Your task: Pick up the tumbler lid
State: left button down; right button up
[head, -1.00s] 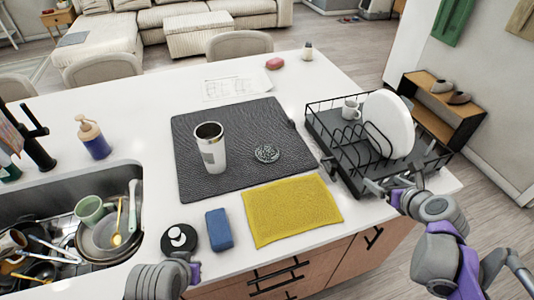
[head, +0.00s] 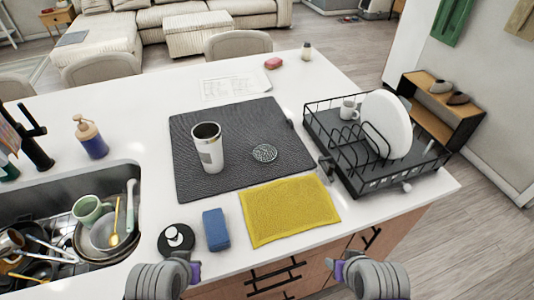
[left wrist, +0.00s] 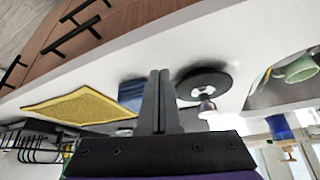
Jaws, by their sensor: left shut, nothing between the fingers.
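A steel tumbler (head: 208,148) stands upright and open-topped on the dark drying mat (head: 200,180). A small round, patterned grey disc (head: 264,153) lies flat on the mat to its right; it may be the tumbler lid, though its detail is too small to be sure. My left gripper (left wrist: 159,75) is shut and empty in the left wrist view, in front of the counter. In the head view, my left wrist shows at the bottom edge, below a black disc with a white knob (head: 176,238). My right gripper (head: 340,268) is at the counter's front edge, its fingers not clear.
A blue sponge (head: 216,230) and yellow cloth (head: 290,210) lie in front of the mat. A black dish rack (head: 345,165) with plate and mug stands right. The sink (head: 60,185), full of dishes, and a soap bottle (head: 91,137) are left. Counter behind the mat is mostly clear.

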aim_at(265, 154)
jog(key=l, duration=0.45)
jog(key=i+l+u, duration=0.15)
jog(key=l, duration=0.25)
jog(key=l+u, duration=0.1)
jog(key=u, duration=1.7)
